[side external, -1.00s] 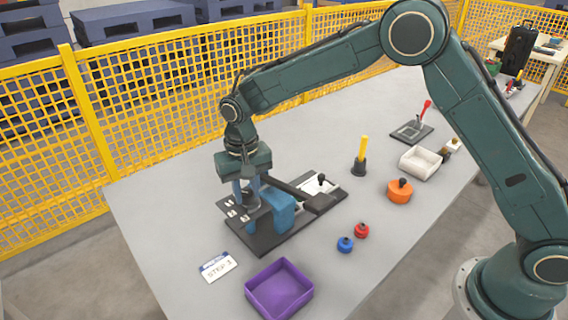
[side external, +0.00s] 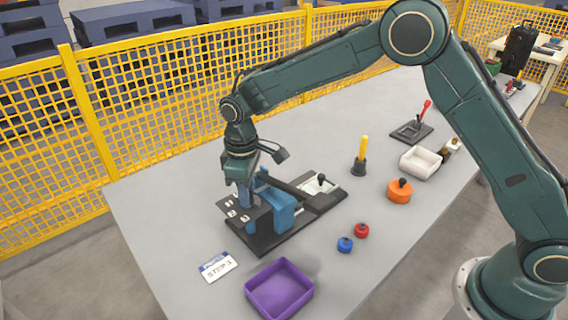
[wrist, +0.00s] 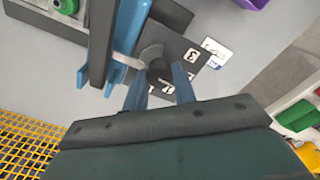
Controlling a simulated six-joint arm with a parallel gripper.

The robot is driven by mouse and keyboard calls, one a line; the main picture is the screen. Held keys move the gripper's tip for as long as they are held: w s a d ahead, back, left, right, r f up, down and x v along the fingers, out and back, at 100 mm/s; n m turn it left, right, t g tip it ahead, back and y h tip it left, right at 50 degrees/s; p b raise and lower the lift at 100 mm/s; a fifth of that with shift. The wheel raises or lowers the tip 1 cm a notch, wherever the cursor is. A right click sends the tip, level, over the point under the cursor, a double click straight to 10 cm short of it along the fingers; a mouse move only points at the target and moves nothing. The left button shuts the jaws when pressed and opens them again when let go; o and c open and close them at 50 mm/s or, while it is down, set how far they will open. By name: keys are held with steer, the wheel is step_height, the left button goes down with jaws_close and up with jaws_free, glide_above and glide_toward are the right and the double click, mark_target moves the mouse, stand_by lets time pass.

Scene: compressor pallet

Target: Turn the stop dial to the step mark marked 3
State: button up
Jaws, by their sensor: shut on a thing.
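The stop dial (wrist: 158,68) is a dark round knob on the black base plate of a blue-framed press (side external: 284,210). My gripper (wrist: 161,84) has its two blue fingers around the dial and is shut on it. In the side external view my gripper (side external: 243,198) points down over the left end of the press and hides most of the dial. White step marks lie around the dial; the mark 3 (wrist: 192,53) is readable on the side towards the card. Where the dial points cannot be told.
A step card (side external: 218,267) lies in front of the press, near a purple tray (side external: 279,313). Blue and red knobs (side external: 345,244), an orange round piece (side external: 399,192), a yellow-handled piece (side external: 360,165) and a white bin (side external: 420,176) stand to the right. The press's long black arm (side external: 290,190) is close beside my gripper.

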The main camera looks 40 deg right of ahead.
steer(key=n, duration=0.5)
steer(key=shift+n, duration=2.5)
steer(key=o, duration=1)
steer(key=shift+r, duration=0.1)
step_height(320, 180, up, 14)
